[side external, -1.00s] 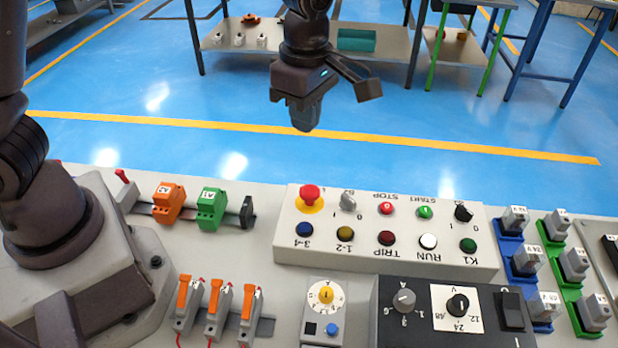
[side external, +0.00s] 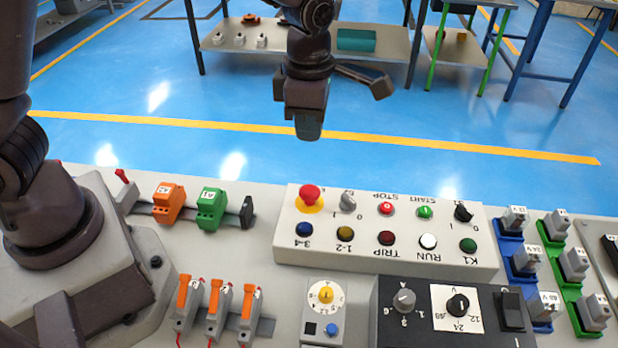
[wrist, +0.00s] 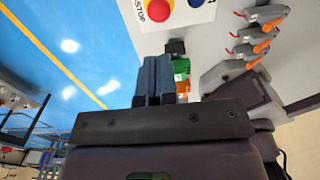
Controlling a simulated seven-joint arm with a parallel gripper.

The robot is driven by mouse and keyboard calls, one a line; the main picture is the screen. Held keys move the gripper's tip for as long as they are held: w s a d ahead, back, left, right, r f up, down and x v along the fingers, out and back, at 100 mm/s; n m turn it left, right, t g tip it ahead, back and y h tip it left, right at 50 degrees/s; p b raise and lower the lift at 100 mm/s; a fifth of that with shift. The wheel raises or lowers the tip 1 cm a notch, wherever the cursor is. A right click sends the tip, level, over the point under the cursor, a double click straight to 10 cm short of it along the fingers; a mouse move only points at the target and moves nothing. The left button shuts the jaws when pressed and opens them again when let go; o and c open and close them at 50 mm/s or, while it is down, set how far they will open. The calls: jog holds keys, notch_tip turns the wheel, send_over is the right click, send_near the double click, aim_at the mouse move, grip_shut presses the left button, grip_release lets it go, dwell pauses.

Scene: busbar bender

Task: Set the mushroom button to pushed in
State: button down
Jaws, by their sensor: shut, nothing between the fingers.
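The mushroom button (side external: 310,192) is a red domed head on a yellow round plate, at the upper left corner of the white control box (side external: 290,255). In the wrist view my gripper (wrist: 153,70) has both fingers together, below the button in the picture. Whether the button is in or out is hard to tell.
The white box also carries a selector (side external: 348,201), a red STOP button (side external: 386,208), a green START button (side external: 425,211) and a row of lamps. Orange (side external: 168,203) and green (side external: 211,209) modules stand to the left. A dark panel (side external: 420,320) with knobs lies in front.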

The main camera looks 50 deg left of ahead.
aim_at(310, 191)
notch_tip(310, 191, down, 12)
jog(key=shift+r, duration=0.25)
dwell(0.3)
notch_tip(310, 191, down, 2)
jog(key=shift+f, duration=0.1)
jog(key=shift+d, duration=0.1)
jog(key=shift+r, duration=0.2)
notch_tip(310, 191, up, 15)
dwell(0.5)
